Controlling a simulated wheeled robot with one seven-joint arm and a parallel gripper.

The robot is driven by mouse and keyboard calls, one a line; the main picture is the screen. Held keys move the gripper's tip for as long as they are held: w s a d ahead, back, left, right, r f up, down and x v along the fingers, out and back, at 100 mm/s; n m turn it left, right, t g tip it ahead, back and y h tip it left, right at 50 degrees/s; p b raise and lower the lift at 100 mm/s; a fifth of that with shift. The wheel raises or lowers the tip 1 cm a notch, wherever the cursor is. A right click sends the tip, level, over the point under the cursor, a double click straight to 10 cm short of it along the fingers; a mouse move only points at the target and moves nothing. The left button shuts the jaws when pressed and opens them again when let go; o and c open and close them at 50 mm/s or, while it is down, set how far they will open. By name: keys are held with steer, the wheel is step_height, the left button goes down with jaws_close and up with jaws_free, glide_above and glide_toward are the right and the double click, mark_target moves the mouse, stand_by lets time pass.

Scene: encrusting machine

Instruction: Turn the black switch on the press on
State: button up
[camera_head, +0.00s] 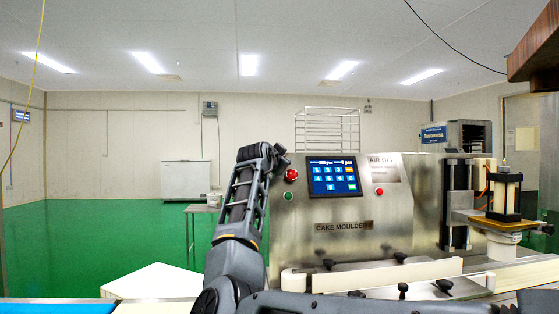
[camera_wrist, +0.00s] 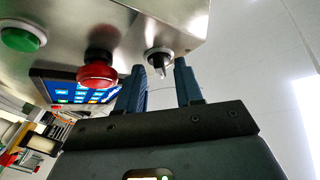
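The press (camera_head: 345,206) is a steel machine labelled "CAKE MOULDER", in the middle of the head view. In the wrist view its black switch (camera_wrist: 158,55), a small knob with a pale pointed tip, sticks out from the steel panel (camera_wrist: 135,22). My gripper (camera_wrist: 160,70) is open, with its two dark blue fingers apart. The switch appears in line with the gap between the fingertips; I cannot tell whether they reach around it. No contact shows. In the head view my gripper (camera_head: 270,152) is at the panel's upper left corner, and the switch cannot be made out there.
A red button (camera_wrist: 97,72) sits beside the switch, close to one finger, with a green button (camera_wrist: 22,39) farther left. The lit touchscreen (camera_head: 334,176) is right of these buttons in the head view. A white conveyor edge (camera_head: 370,275) runs along the press front.

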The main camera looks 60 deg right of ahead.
steer(key=shift+a, duration=0.1)
steer(key=v, duration=0.7)
steer(key=shift+a, duration=0.3)
steer(key=shift+s, duration=0.15)
